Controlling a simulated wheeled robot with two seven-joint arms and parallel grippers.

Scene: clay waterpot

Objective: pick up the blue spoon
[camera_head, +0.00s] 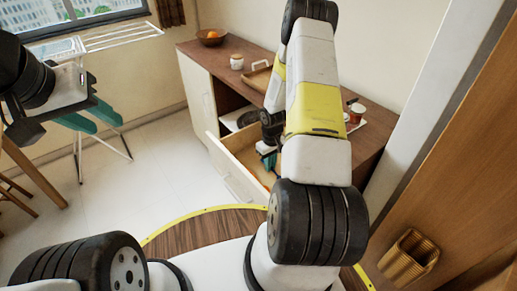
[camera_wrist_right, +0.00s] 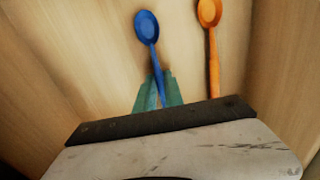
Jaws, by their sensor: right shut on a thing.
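The blue spoon (camera_wrist_right: 147,27) shows in the right wrist view, bowl toward the top of the picture and handle running down between the teal fingers. My right gripper (camera_wrist_right: 158,92) is shut on its handle. In the head view my right gripper (camera_head: 268,160) is down inside the open drawer (camera_head: 226,168), partly hidden by my own arm. The spoon cannot be made out there. Whether it still touches the drawer bottom is unclear. My left gripper (camera_head: 91,117) is empty and open at the left, in the air away from the cabinet.
An orange spoon (camera_wrist_right: 210,14) lies just right of the blue one. A drying rack (camera_head: 117,38) stands at the left. The white floor is largely clear.

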